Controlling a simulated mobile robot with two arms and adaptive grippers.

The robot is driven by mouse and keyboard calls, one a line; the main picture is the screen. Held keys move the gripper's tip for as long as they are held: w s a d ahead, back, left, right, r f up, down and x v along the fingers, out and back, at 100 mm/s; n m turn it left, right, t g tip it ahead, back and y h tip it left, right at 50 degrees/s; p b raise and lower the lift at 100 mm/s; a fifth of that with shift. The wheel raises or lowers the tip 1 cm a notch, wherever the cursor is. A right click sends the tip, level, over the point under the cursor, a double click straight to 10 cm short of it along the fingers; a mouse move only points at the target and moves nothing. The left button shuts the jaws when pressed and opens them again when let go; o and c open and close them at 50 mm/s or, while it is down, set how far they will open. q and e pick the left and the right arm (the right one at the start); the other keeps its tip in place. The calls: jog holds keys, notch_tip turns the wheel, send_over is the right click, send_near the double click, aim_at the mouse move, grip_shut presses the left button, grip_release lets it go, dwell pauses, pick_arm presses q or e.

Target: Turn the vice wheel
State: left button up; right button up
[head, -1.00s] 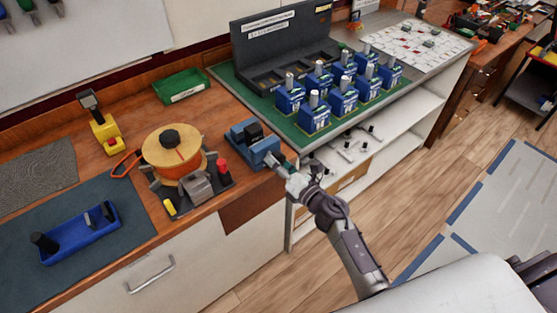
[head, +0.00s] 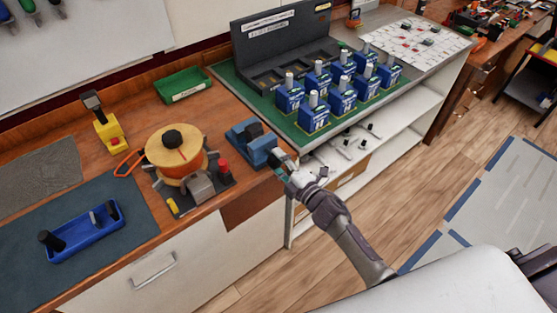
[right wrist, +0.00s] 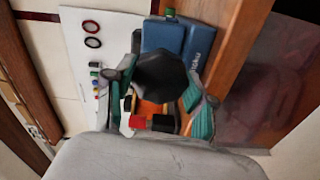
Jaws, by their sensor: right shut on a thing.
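The blue vice (head: 249,141) stands at the right front edge of the wooden bench in the head view, and also shows at the top of the right wrist view (right wrist: 178,40). Its wheel (right wrist: 160,80) is a dark, many-sided knob, seen between the teal-padded fingers of my right gripper (right wrist: 162,96). In the head view my right gripper (head: 281,162) is at the front of the vice and mostly hides the wheel. The right gripper is shut on the wheel. My left gripper is not in view.
Left of the vice are a black base with a red knob (head: 223,166), an orange spool (head: 178,158) and a blue tray (head: 85,232). A green mat with several blue breakers (head: 315,115) lies behind right. The floor (head: 420,190) at right is open.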

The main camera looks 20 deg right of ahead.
jog(key=m+p, duration=0.1)
jog(key=m, duration=0.4)
jog(key=shift+m, duration=0.3)
jog(key=shift+f+m+p, duration=0.1)
jog(key=shift+m+p, duration=0.25)
jog(key=shift+m, duration=1.95)
jog(key=o, duration=1.2)
jog(key=shift+c, duration=0.2)
jog(key=shift+s, duration=0.15)
jog(key=v, duration=1.2)
